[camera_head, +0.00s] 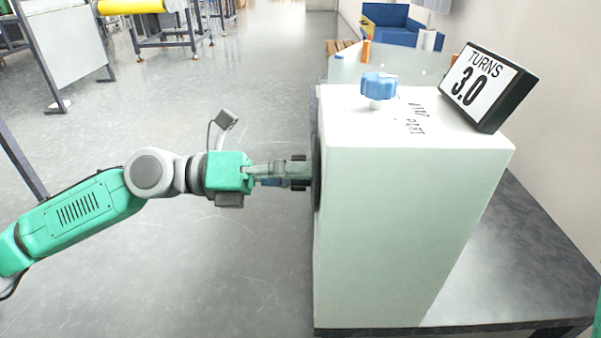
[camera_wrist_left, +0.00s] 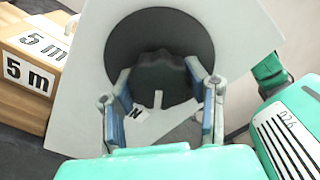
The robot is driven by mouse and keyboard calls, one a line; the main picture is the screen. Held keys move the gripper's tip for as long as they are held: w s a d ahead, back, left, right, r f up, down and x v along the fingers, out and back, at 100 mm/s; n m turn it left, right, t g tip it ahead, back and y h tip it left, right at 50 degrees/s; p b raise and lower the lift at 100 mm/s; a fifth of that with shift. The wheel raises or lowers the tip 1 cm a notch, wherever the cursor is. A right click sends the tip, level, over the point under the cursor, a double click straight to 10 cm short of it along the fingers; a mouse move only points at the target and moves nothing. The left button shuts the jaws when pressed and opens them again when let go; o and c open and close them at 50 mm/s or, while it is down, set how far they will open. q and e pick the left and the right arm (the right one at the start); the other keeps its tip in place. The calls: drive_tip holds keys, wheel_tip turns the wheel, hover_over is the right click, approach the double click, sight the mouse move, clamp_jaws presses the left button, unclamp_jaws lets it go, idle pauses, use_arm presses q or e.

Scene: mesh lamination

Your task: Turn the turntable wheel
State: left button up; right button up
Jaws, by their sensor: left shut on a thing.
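The turntable wheel is a dark round disc on the left side face of a white box (camera_head: 400,210). In the head view I see it edge-on as a thin dark strip (camera_head: 317,172). In the left wrist view the dark disc (camera_wrist_left: 150,28) faces me, with a dark lobed knob (camera_wrist_left: 160,75) at its centre. My left gripper (camera_head: 300,172) reaches the wheel from the left and is shut on the knob. Its two fingers (camera_wrist_left: 160,95) lie on either side of the knob in the left wrist view. My right gripper is not in view.
The box stands on a dark table (camera_head: 530,260). On top are a blue knob (camera_head: 379,85) and a sign (camera_head: 485,85) reading "TURNS 3.0". Boxes marked "5 m" (camera_wrist_left: 28,75) show in the left wrist view. The floor (camera_head: 240,270) left of the box is clear.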

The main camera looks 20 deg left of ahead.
use_arm(q)
drive_tip(key=shift+f, duration=0.4)
drive_tip(key=o, duration=1.2)
drive_tip(key=shift+r, duration=0.15)
drive_tip(key=shift+r, duration=0.1)
